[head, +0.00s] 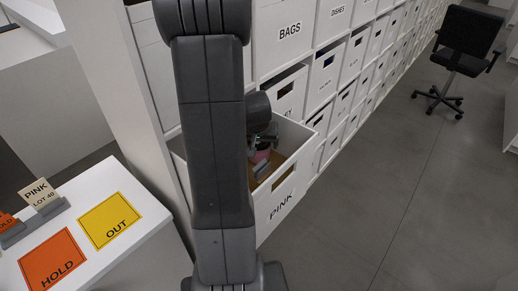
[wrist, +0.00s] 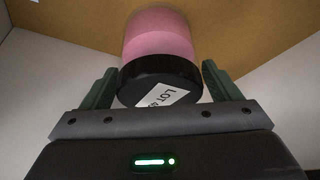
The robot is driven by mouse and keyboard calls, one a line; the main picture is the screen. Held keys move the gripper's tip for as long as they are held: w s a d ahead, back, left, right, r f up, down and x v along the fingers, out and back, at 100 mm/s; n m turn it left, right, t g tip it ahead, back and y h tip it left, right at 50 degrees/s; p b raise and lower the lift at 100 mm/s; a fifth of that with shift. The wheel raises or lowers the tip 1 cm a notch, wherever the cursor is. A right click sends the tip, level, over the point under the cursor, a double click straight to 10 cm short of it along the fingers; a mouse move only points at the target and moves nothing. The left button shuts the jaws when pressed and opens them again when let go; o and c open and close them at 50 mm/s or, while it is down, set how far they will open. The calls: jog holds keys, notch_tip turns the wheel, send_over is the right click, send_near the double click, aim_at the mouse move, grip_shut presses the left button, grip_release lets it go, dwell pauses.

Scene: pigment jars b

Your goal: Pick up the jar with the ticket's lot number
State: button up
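The ticket (head: 40,193) stands in a holder on the white counter at the left and reads PINK, with a lot line that looks like LOT 40. A pink jar (wrist: 160,33) with a black lid (wrist: 155,75) is in the open drawer marked PINK (head: 283,200). The lid's white label (wrist: 168,95) reads LOT, but its number is cut off and not clearly legible. My gripper (wrist: 160,68) is open, with one finger on each side of the lid and narrow gaps showing. In the head view the jar (head: 261,155) is partly hidden by my arm and gripper.
The drawer's brown floor (wrist: 235,30) and pale walls lie close around the gripper. An orange HOLD mat (head: 52,262) and a yellow OUT mat (head: 110,220) lie on the counter. A black chair (head: 464,45) stands far right on open floor.

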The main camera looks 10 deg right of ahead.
jog(key=c, duration=0.9)
jog(key=shift+o, duration=0.2)
jog(key=shift+r, duration=0.15)
